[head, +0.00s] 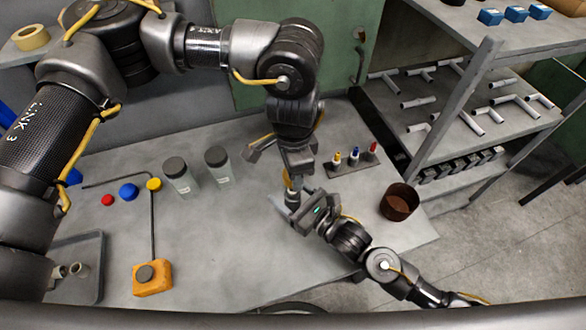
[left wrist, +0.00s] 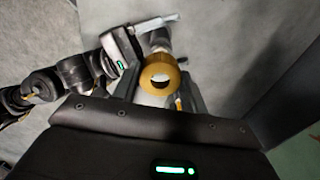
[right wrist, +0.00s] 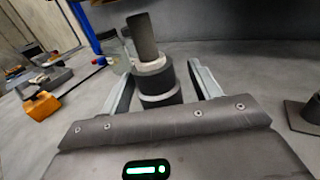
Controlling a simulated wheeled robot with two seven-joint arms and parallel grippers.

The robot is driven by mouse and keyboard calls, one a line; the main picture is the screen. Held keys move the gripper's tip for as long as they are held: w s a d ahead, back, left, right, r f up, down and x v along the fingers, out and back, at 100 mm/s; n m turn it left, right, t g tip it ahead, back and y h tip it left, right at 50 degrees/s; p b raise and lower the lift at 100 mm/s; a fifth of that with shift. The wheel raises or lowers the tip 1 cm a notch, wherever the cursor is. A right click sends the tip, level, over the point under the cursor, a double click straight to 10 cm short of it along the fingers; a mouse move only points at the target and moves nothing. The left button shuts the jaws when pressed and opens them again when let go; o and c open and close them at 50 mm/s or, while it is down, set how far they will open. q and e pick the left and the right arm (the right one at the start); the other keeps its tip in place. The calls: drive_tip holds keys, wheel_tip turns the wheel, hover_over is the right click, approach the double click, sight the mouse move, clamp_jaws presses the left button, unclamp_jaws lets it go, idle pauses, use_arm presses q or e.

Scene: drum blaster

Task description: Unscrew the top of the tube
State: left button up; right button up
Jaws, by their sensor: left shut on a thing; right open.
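The tube shows in the left wrist view as a gold round end (left wrist: 160,72) with a pale and dark centre, between the fingers of my left gripper (left wrist: 157,100). In the head view my left gripper (head: 291,172) points down over the table and is shut on the tube. A small yellow part of the tube (head: 287,178) shows beside it. My right gripper (head: 297,196) is just below, open. In the right wrist view a grey and dark banded cylinder (right wrist: 157,85), seemingly the tube's other end, stands between the open fingers of my right gripper (right wrist: 163,88). Contact cannot be told.
Two grey-lidded jars (head: 181,178) (head: 217,166) stand left of the grippers. A rack of small coloured bottles (head: 354,163) and a brown cup (head: 399,202) stand at right.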

sight(293, 202)
use_arm(q)
wheel_tip(293, 202, down, 3)
drive_tip(key=b, duration=0.3)
drive_tip(key=shift+f, duration=0.1)
use_arm(e)
drive_tip(key=v, duration=1)
drive_tip(key=shift+s+d+f, duration=0.15)
drive_tip(key=shift+d+f, duration=0.05)
use_arm(q)
drive_tip(key=shift+f, duration=0.1)
use_arm(e)
drive_tip(key=shift+s+d+r, duration=0.15)
drive_tip(key=shift+s+d, duration=0.35)
